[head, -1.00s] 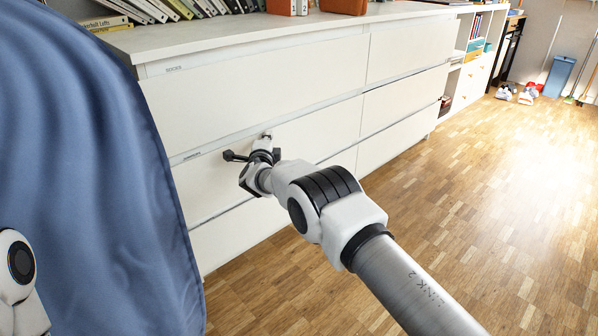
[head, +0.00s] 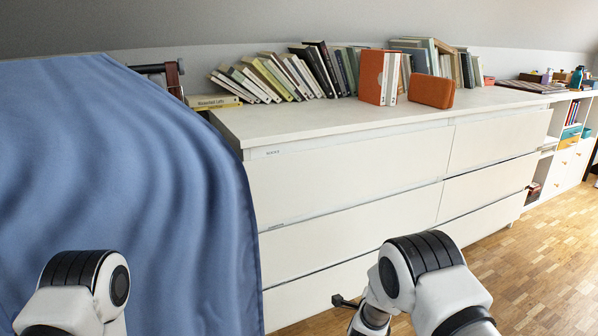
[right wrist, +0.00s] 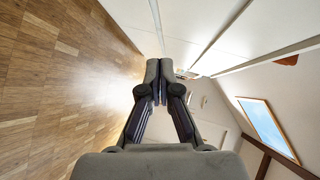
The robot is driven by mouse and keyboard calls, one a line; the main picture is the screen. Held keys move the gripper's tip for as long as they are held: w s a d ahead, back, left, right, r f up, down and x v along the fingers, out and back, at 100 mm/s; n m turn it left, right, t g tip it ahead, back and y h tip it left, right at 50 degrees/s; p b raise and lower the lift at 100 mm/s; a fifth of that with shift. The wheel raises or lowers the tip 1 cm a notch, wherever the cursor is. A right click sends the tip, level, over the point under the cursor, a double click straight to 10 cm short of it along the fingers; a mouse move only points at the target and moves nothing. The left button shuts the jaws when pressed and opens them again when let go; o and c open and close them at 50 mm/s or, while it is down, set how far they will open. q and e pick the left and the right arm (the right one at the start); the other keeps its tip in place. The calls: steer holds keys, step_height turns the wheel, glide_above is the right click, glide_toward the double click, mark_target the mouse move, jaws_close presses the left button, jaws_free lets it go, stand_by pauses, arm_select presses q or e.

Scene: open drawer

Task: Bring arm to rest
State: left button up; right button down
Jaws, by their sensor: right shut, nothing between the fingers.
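My right gripper (right wrist: 157,80) is shut and empty in the right wrist view, its two dark fingers pressed together. In the head view my right arm comes up from the bottom right, and most of its gripper is out of frame or hidden. A small dark part shows near the bottom edge. The white dresser (head: 350,180) stands in front of me, and its visible drawer fronts look closed. My left arm shows at the bottom left, but its gripper is out of frame.
A blue cloth-like surface (head: 130,170) fills the left side. Books (head: 320,75), an orange box (head: 431,91) and other items stand on the dresser top. A white shelf (head: 566,150) is at the far right. The wooden floor (head: 540,255) is clear at the right.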

steer(key=s+d+f+n+g+y, duration=0.1)
steer(key=s+f+n+g, duration=0.1)
steer(key=s+f, duration=0.35)
steer(key=s+d+f+n+g+y+p, duration=0.1)
steer(key=s+f+n+g, duration=0.15)
steer(key=s, duration=0.55)
steer(key=s+d+f+n+g+y, duration=0.1)
steer(key=s+d+f+n+g, duration=0.2)
steer(key=s, duration=0.4)
steer(key=s+a+f+n+g+y, duration=0.1)
steer(key=s+a+n+g+y, duration=0.15)
steer(key=s+n, duration=0.75)
steer(key=s+a+n+g+y, duration=0.1)
steer(key=s+a+n+g, duration=0.25)
steer(key=s, duration=1.35)
step_height(320, 180, up, 38)
steer(key=p, duration=3.9)
steer(key=shift+a, duration=0.15)
